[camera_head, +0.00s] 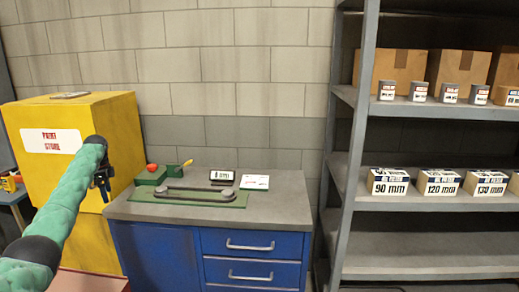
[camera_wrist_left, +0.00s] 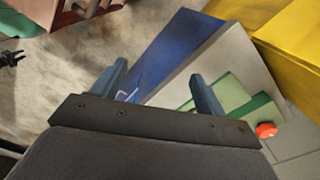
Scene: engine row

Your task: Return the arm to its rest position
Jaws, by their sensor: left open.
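My left arm (camera_head: 62,212) comes in from the lower left in the head view, in a green sleeve. Its gripper (camera_head: 103,186) is in front of the yellow paint store cabinet (camera_head: 108,120), left of the workbench. In the left wrist view the two fingers of my left gripper (camera_wrist_left: 162,90) stand apart with nothing between them. Beyond them show the blue bench side, the grey top and a green item with a red knob (camera_wrist_left: 266,130). My right gripper cannot be made out for sure; a small dark claw shape (camera_wrist_left: 12,56) shows at the left wrist view's left edge.
The workbench (camera_head: 285,212) has blue drawers (camera_head: 250,245) and carries a green board (camera_head: 188,197), a green block with a red knob (camera_head: 152,174), and small cards. A metal shelf rack (camera_head: 355,150) at right holds cardboard boxes and labelled boxes (camera_head: 388,182).

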